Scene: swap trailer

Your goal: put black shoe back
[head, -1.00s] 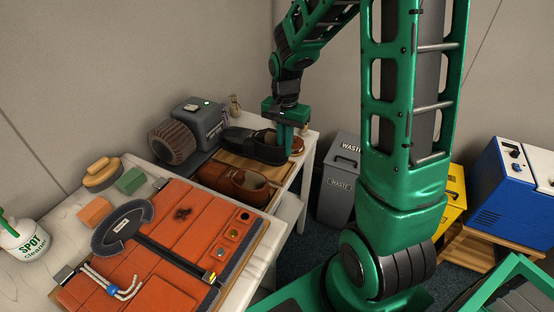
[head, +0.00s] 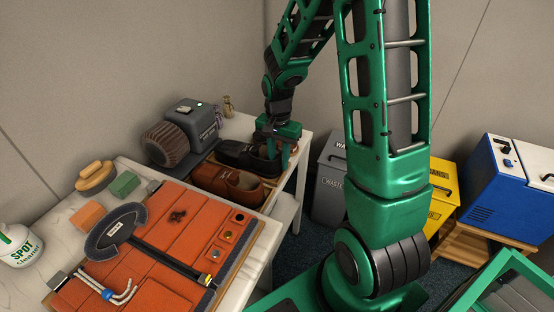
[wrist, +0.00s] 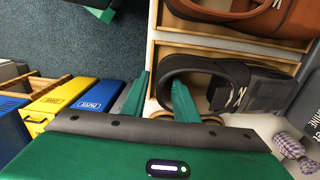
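The black shoe (head: 234,153) lies in the back compartment of a wooden tray (wrist: 152,58) on the white table, and it also shows in the wrist view (wrist: 248,84). My gripper (head: 272,155) is low at the shoe's heel end. In the wrist view my gripper (wrist: 161,80) has its green fingers apart, one outside the heel and one over the shoe's opening. Gaps show between the fingers and the heel wall. The brown shoe (head: 228,182) lies in the adjacent front compartment.
A grey machine with a brush roller (head: 165,143) stands left of the tray. An orange panel (head: 170,240) covers the near table. Grey waste (head: 328,200) and yellow (head: 440,212) bins stand right of the table.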

